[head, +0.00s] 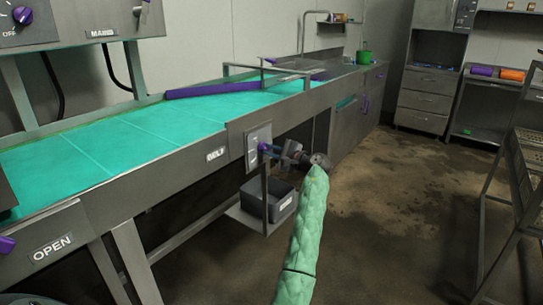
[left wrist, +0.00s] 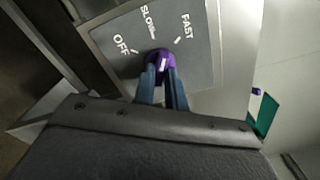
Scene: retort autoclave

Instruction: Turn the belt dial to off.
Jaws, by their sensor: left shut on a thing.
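The belt dial is a purple knob (left wrist: 160,56) on a grey plate (left wrist: 198,62) marked OFF, SLOW and FAST, seen in the left wrist view. A short white mark shows on the knob, but I cannot tell for sure which label it points to. In the head view the plate (head: 254,143) sits on the belt's side, right of the BELT label (head: 216,154). My left gripper (left wrist: 160,74) is shut on the knob, one blue-grey finger on each side. In the head view the left gripper (head: 268,149) reaches the plate from the right. My right gripper is not in view.
The green conveyor belt (head: 120,145) runs along the left with a purple bar (head: 205,90) across it. A grey bin (head: 282,203) stands on a low shelf under the dial. Another dial (head: 22,14) is on a panel at upper left. A rack stands at right; the floor between is clear.

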